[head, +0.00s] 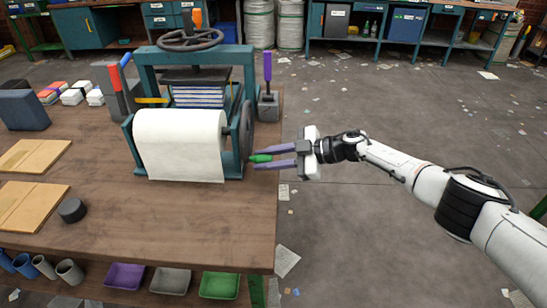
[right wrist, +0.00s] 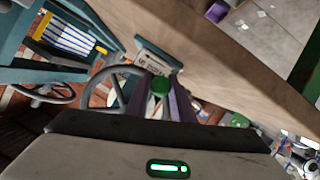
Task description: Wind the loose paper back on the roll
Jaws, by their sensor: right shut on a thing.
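The white paper roll (head: 180,135) sits in a teal stand at the table's front right. A sheet of paper hangs from its front down to about the tabletop. A dark crank wheel (head: 246,132) is at the roll's right end and also shows in the right wrist view (right wrist: 115,92). My right gripper (head: 272,156) reaches in from the right. Its purple fingers are shut on the green crank handle (head: 260,158), which shows between the fingers in the right wrist view (right wrist: 160,86). My left gripper is not in view.
A teal press with a handwheel (head: 190,40) stands behind the roll. A purple-handled tool (head: 267,75) stands to its right. Right of the table is open floor.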

